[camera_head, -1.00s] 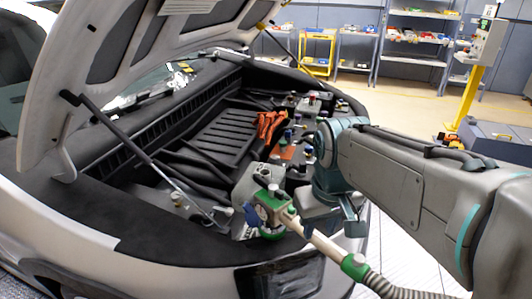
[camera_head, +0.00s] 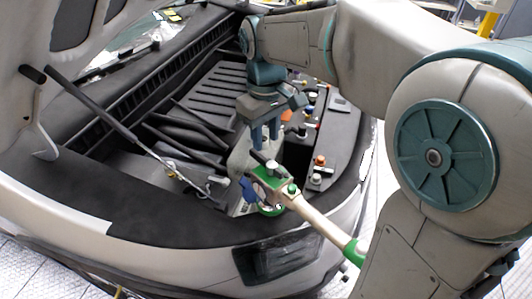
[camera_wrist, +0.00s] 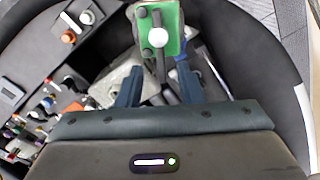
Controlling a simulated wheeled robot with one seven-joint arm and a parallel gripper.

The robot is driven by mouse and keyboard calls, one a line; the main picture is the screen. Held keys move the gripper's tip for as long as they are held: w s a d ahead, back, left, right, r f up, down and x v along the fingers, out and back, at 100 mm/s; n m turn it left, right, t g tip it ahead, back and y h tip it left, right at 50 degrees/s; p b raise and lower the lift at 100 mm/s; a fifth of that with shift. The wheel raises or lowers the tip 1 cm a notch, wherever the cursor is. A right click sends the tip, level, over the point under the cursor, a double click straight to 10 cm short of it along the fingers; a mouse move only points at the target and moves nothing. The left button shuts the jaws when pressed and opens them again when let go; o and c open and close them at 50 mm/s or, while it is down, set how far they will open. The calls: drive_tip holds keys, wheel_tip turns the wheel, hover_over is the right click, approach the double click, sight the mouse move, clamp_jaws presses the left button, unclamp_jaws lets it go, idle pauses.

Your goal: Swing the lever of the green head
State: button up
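The green head (camera_head: 284,190) sits at the front edge of the engine bay, with a white-and-green handle running down to the right. In the wrist view the green head (camera_wrist: 174,30) is at the top. Its dark lever (camera_wrist: 160,66) points down the picture, beside a pale round knob (camera_wrist: 158,38). My gripper (camera_head: 265,143) hangs fingers-down just behind and above the head. In the wrist view my gripper (camera_wrist: 160,72) is open, and the lever's end lies between its two fingers as seen from above. Whether they touch it I cannot tell.
A pale tank (camera_head: 240,157) stands under my gripper. A strut (camera_head: 95,105) props the hood at the left. Caps and coloured fittings (camera_head: 318,165) line the bay's right side. The car's front rim (camera_head: 190,228) lies before the head.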

sight(266, 160)
wheel_tip(266, 160, down, 7)
drive_tip(key=shift+r, duration=0.2)
clamp_jaws()
